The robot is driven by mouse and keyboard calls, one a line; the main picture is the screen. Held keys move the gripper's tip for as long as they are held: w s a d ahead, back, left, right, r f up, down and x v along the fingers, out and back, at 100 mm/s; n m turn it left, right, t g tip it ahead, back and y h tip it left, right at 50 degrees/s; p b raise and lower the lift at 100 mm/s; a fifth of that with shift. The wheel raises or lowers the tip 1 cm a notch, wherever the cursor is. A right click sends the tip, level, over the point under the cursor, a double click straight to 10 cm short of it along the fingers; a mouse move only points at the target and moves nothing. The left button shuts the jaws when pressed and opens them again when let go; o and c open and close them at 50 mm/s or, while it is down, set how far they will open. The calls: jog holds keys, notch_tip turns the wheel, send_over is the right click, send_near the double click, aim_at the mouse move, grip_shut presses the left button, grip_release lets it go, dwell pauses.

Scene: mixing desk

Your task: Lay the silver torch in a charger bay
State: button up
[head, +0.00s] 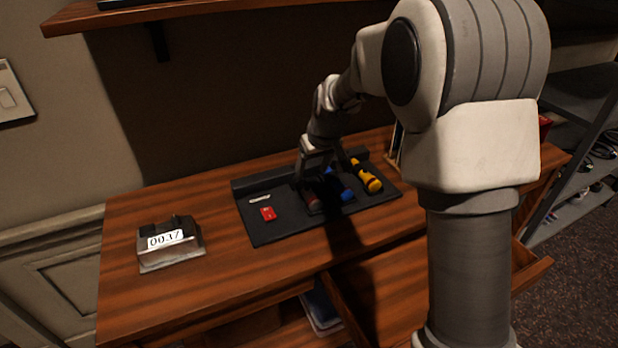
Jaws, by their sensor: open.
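The dark charger tray (280,230) lies on the wooden desk, with a raised back edge. A small pale silver strip (260,198) lies at its left; I cannot tell whether this is the silver torch. A red block (267,214) sits just in front of it. A blue torch (347,195) and a yellow torch (368,178) lie in the right part. My gripper (313,196) is open and low over the middle of the tray, beside a dark red item (313,204). The gripper and its shadow hide part of the bays there.
The desk's front left is clear. A drawer (385,290) is open below the front edge. A shelf (190,12) overhangs the back.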

jog(key=s+d+r+m, duration=0.1)
jog(key=s+d+r, duration=0.2)
jog(key=s+r, duration=0.45)
jog(key=s+d+r+m, duration=0.1)
jog(key=s+d+r, duration=0.4)
jog(key=s, duration=0.4)
jog(key=s+d+m+t+h, duration=0.1)
jog(key=s+d+m, duration=0.1)
jog(key=s, duration=1.4)
jog(key=shift+s+d+r+m+h, duration=0.3)
jog(key=shift+d+h, duration=0.1)
jog(key=shift+d, duration=0.1)
notch_tip(320, 180, up, 6)
jog(key=p, duration=0.5)
jog(key=shift+f+p, duration=0.2)
jog(key=shift+p, duration=0.2)
jog(key=shift+w, duration=0.1)
